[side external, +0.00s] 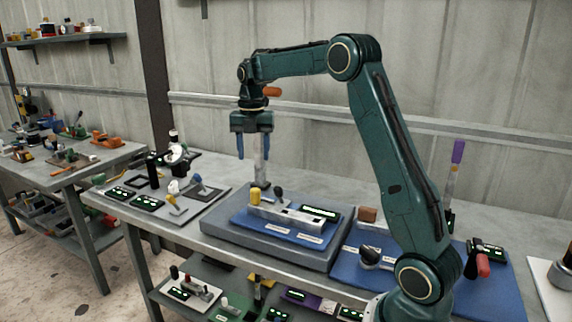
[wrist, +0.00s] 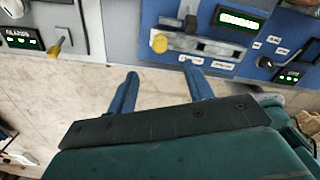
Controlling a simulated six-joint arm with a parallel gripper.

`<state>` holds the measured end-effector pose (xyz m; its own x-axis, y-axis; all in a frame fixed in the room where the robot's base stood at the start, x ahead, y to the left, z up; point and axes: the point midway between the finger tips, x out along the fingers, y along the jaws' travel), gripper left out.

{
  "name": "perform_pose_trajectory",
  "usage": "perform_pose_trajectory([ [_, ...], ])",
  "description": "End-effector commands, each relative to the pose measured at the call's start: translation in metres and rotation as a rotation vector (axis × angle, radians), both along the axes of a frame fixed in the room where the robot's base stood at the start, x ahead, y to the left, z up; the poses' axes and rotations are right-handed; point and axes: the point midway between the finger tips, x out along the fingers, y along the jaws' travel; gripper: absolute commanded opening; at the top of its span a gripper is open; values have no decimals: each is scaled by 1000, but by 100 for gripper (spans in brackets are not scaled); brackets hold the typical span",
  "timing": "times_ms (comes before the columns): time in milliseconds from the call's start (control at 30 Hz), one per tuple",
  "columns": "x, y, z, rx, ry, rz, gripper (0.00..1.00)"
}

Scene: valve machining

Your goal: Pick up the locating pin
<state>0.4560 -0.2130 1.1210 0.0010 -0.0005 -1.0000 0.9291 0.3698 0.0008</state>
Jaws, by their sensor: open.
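My gripper (side external: 254,150) points down with its two blue fingers apart, above the blue fixture plate (side external: 240,217) on the grey block.
A green-lit display (side external: 320,212) sits on the fixture. A grey board (side external: 152,207) with small tools lies to the left. A blue mat (side external: 345,272) with a black knob (side external: 370,255) and a brown block (side external: 368,214) lies to the right.

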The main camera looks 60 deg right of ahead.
Motion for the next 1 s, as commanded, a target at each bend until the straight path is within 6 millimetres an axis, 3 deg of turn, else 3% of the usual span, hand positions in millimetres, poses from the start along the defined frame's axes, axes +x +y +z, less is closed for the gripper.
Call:
perform_pose_trajectory([
  [500,-1,1,-69,1,3,-1,52],
  [1000,-1,1,-86,2,4,-1,52],
])
